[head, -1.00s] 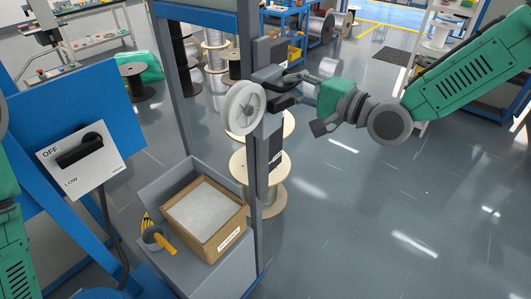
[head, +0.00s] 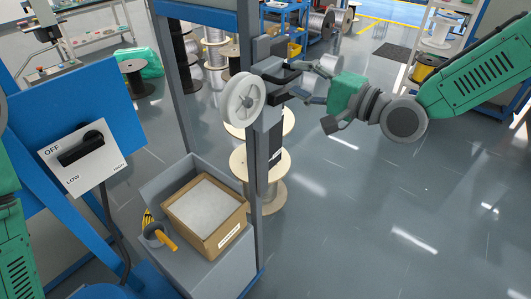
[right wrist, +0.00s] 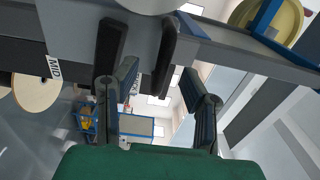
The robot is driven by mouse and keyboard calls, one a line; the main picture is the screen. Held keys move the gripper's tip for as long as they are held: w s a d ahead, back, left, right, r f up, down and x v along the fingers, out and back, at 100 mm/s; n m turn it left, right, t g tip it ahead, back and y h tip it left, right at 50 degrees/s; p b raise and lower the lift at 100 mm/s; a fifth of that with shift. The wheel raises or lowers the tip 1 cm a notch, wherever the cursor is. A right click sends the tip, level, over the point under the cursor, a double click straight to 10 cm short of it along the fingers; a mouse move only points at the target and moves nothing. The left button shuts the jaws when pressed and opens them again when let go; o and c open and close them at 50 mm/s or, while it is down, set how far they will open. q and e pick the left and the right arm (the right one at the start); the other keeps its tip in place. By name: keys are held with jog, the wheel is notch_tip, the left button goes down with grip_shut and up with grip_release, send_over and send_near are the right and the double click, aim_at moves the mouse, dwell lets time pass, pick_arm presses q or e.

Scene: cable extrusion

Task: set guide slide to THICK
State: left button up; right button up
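The guide slide with its white wheel (head: 243,100) sits high on a grey upright rail in the head view. Two dark handle prongs (head: 277,77) stick out from it towards my right gripper (head: 300,80). In the right wrist view the right gripper (right wrist: 158,88) is open, its fingers apart. The dark prongs (right wrist: 165,55) lie just beyond the fingertips; whether they touch cannot be told. A MID label (right wrist: 54,67) shows on the rail, and another label (right wrist: 134,86) is partly hidden behind the gripper and prongs. My left gripper is out of view.
A switch panel (head: 103,165) marked OFF, LOW and HIGH is at left. Large spools (head: 270,195) stand behind the rail. The floor at right is clear.

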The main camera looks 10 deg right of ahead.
jog(key=v, duration=0.6)
dwell(0.3)
jog(key=shift+f, duration=0.1)
jog(key=s+a+f+n+g+h+b, duration=0.1)
jog(key=s+f+n+g+h+b, duration=0.25)
jog(key=f, duration=1.35)
jog(key=s+f+n+g+h+b, duration=0.15)
jog(key=s+f+g+b, duration=0.4)
jog(key=f, duration=1.15)
jog(key=s+d+f+n+g+h+b, duration=0.2)
jog(key=s+f+b, duration=0.3)
jog(key=s+f, duration=0.5)
jog(key=s+d+f+n+g+h+b, duration=0.2)
jog(key=s+d+f+n+h+b, duration=0.1)
jog(key=s+f, duration=0.7)
jog(key=shift+s+d+f+n+g+h+b, duration=0.3)
jog(key=shift+f+n+h+b, duration=0.2)
jog(key=shift+f+b, duration=0.4)
